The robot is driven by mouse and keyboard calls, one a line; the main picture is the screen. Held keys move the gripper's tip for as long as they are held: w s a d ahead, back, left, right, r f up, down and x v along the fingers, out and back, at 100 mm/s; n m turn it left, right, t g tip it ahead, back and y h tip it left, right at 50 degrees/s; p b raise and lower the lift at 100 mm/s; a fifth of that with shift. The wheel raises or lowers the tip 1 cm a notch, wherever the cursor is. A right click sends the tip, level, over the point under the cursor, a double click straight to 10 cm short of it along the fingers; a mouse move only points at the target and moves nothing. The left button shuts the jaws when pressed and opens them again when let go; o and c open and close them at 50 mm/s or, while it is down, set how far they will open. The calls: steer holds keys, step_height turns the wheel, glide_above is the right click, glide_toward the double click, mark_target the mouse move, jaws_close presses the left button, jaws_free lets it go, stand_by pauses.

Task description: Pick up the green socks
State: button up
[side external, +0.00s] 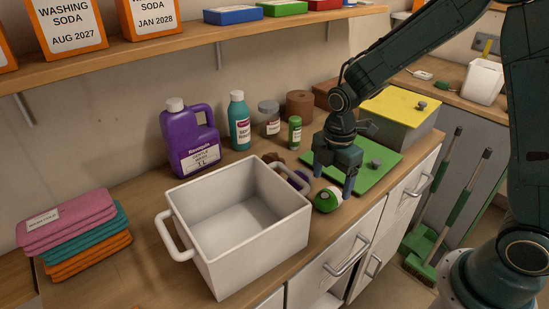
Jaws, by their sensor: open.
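The green socks (327,200) are a rolled bundle with a pale patch. They lie on the wooden counter near its front edge, just right of the white tub. My gripper (334,180) points down with its fingers apart and nothing visible between them. It is just above and behind the green socks in the side view, with one blue fingertip close to their upper right. I cannot tell whether that finger touches them.
The white tub (188,209) with side handles stands left of the socks. A green board (385,160) with a small grey block (375,164) lies right. Bottles, including a purple jug (190,140), line the back.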

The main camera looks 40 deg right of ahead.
mark_target(330, 191)
steer(key=shift+f, duration=2.4)
steer(key=c, duration=1.1)
